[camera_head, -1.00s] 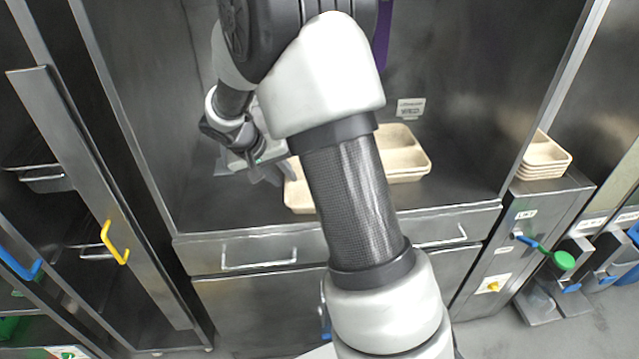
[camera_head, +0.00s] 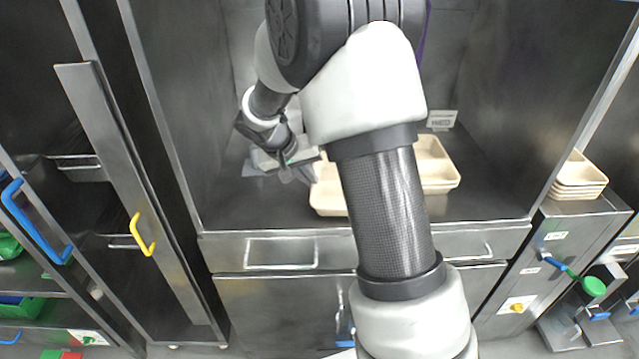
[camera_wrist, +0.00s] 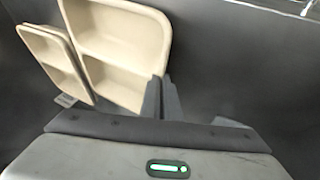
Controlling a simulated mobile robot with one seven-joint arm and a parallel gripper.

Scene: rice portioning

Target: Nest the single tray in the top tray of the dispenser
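A beige two-compartment tray (camera_wrist: 122,50) is close in the wrist view, and its front part (camera_head: 326,196) shows beside my gripper in the head view. My gripper (camera_wrist: 163,98) is at the tray's near edge, with its fingers close together on either side of the rim, so it looks shut on that rim. In the head view my gripper (camera_head: 308,168) is at the tray's left side. The rest of the tray is hidden behind my arm. The dispenser's tray stack (camera_head: 580,172) stands at the right on a steel cabinet, its top tray open upward.
More beige trays (camera_head: 437,165) lie at the right on the steel counter and show at the left in the wrist view (camera_wrist: 52,58). A steel side wall (camera_head: 580,110) stands between the counter and the dispenser.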

